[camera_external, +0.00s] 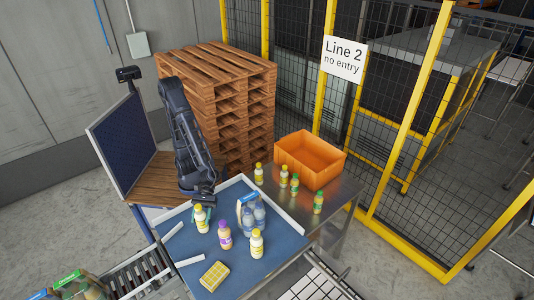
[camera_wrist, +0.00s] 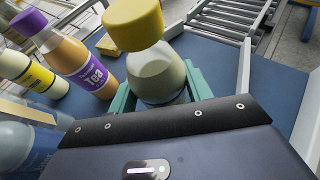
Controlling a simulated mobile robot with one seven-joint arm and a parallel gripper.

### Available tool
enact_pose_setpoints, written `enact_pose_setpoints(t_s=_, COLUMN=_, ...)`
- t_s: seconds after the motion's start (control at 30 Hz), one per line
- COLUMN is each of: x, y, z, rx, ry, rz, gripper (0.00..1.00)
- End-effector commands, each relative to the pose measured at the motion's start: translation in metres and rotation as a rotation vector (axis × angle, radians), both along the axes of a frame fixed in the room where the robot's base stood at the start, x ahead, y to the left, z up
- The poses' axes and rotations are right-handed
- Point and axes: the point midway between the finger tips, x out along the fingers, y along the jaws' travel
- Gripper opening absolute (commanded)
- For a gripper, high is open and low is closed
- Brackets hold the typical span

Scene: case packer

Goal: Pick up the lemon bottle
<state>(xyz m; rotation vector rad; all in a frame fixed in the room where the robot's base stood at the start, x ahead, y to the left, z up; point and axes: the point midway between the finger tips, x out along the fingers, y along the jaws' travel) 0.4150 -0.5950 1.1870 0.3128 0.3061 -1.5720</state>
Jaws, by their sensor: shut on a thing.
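My gripper (camera_wrist: 160,90) has its green fingers on both sides of a yellow-capped bottle (camera_wrist: 157,72), shut on it around the body. In the external view my gripper (camera_external: 197,208) is at the back left of the blue table, at the bottle (camera_external: 201,220), which shows a yellow label and looks upright. Its label is hidden in the wrist view. Another yellow-capped bottle with a yellow label (camera_external: 257,244) stands nearer the front; it also shows at the left of the wrist view (camera_wrist: 35,75).
A purple-capped tea bottle (camera_external: 224,235) stands close to the held bottle. A pack of water bottles (camera_external: 249,215) and a yellow item (camera_external: 214,276) are on the blue table (camera_external: 185,247). Several small bottles and an orange crate (camera_external: 309,159) are on the metal table behind.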

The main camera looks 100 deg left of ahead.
Motion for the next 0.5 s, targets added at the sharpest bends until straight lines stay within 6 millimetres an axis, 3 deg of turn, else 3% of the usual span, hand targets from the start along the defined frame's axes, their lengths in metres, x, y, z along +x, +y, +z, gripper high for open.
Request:
enact_pose_setpoints(t_s=0.27, x=0.0, y=0.0, z=0.028, rx=-0.005, ry=-0.005, rz=-0.001, gripper=0.18)
enact_pose_setpoints(t_s=0.5, x=0.001, y=0.0, z=0.09, rx=-0.006, ry=-0.007, rz=0.0, gripper=0.18)
